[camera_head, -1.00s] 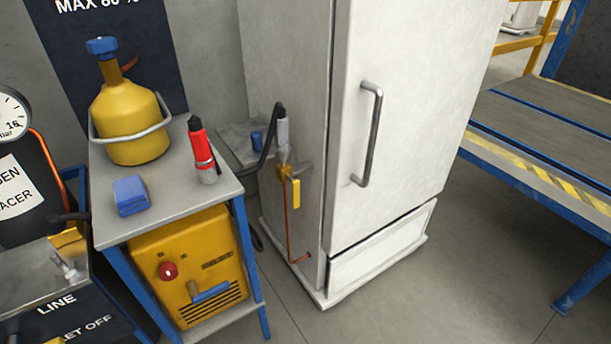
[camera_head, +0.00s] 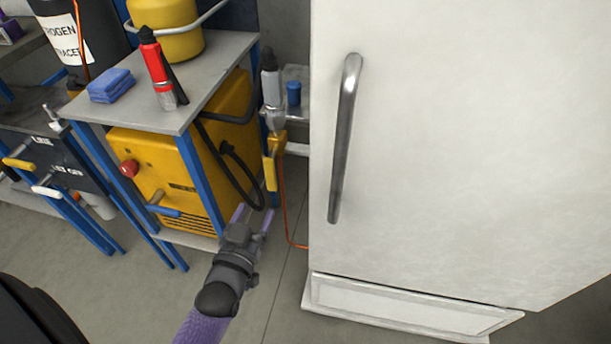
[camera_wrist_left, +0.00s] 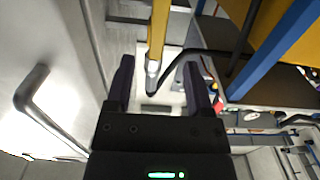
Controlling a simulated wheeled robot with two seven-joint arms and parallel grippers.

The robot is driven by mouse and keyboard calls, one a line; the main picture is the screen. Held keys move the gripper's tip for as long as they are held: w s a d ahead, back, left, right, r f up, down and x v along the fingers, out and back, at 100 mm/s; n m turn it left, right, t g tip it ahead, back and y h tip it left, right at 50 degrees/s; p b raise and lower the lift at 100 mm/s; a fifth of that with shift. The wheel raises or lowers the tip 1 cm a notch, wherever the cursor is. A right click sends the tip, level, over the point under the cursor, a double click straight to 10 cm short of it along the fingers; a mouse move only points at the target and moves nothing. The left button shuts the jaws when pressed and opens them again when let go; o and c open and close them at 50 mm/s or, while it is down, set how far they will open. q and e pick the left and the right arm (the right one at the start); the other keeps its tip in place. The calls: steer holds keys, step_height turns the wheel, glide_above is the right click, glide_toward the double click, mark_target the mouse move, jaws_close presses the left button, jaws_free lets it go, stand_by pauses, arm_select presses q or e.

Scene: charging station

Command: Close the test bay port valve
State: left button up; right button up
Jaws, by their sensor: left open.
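In the left wrist view a long yellow piece (camera_wrist_left: 158,32), apparently the lever, lies in line with the gap between the open fingers (camera_wrist_left: 160,72). I cannot tell whether they touch it. My right gripper is not in view.
The white cabinet (camera_head: 450,130) with its grey handle (camera_head: 346,140) stands close on the right. A black hose loops near the gripper. Floor between is open.

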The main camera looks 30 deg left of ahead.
mark_target(270, 179)
arm_select(q)
steer(key=b+x, duration=0.4)
steer(key=x, duration=0.5)
steer(key=shift+w, duration=0.25)
steer(key=shift+w+a+r, duration=0.1)
steer(key=shift+w+r, duration=0.05)
steer(key=shift+w, duration=0.05)
steer(key=shift+r, duration=0.1)
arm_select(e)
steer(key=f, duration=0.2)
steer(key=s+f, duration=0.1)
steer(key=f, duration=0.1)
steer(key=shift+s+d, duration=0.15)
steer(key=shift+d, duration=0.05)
arm_select(q)
steer(key=c, duration=0.5)
jaws_close()
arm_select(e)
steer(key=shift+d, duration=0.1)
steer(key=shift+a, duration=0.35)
